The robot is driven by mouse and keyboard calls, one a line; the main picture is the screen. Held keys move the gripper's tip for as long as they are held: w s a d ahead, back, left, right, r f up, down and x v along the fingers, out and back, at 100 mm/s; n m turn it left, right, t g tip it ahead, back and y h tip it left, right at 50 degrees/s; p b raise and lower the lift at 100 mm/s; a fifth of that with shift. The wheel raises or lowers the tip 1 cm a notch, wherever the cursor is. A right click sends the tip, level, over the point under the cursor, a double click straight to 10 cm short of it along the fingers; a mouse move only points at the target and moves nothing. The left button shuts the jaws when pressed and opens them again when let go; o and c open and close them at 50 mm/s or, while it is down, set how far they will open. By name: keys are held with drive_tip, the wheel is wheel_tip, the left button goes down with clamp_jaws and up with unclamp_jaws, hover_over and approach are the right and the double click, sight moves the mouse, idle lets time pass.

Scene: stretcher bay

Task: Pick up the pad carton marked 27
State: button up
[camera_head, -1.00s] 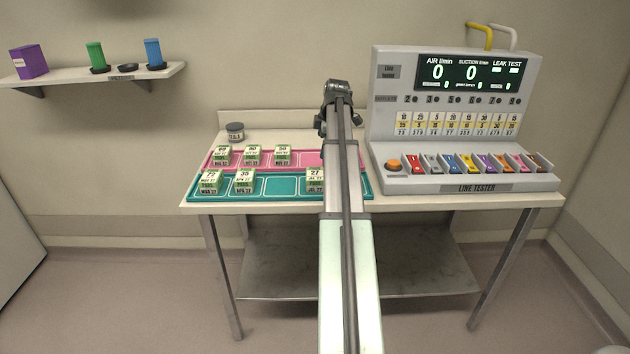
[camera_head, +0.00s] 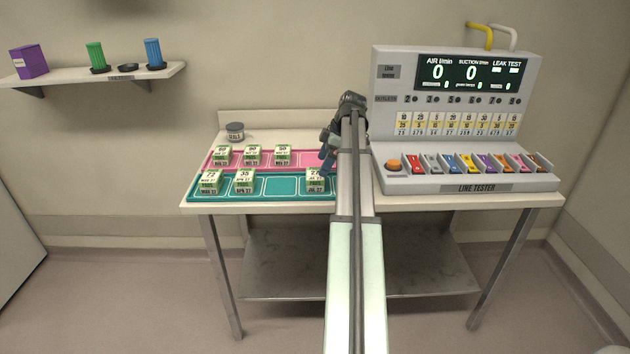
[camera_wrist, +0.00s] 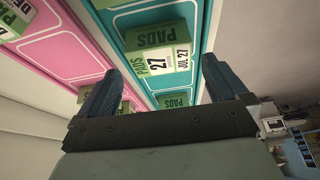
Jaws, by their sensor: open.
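The pad carton marked 27 (camera_head: 315,181) is a small green and white box on the teal tray (camera_head: 283,187), at the right end of its row of cartons. In the wrist view the carton marked 27 (camera_wrist: 164,60) lies ahead, between the lines of the two fingers, its label reading PADS 27 JUL 27. My gripper (camera_head: 326,160) is just behind and to the right of this carton in the head view. In the wrist view my gripper (camera_wrist: 160,85) has its blue fingers spread wide with nothing between the pads. I cannot tell whether a finger touches the carton.
Cartons marked 72 (camera_head: 210,181) and 35 (camera_head: 243,180) stand on the teal tray. More cartons stand on the pink tray (camera_head: 313,158) behind. The line tester (camera_head: 470,187) fills the table's right side. A seals tin (camera_head: 235,132) stands behind the trays.

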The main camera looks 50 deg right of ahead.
sight(315, 174)
drive_tip(key=shift+w+a+x, duration=0.1)
drive_tip(key=shift+a+x, duration=0.05)
drive_tip(key=shift+x, duration=1.05)
drive_tip(key=shift+w+a+x, duration=0.1)
drive_tip(key=shift+a+x, duration=0.05)
drive_tip(key=shift+x, duration=1.05)
drive_tip(key=shift+w+a+f, duration=0.15)
drive_tip(key=shift+w+f, duration=0.05)
drive_tip(key=shift+f, duration=0.25)
drive_tip(key=c, duration=0.8)
drive_tip(key=shift+r, duration=0.15)
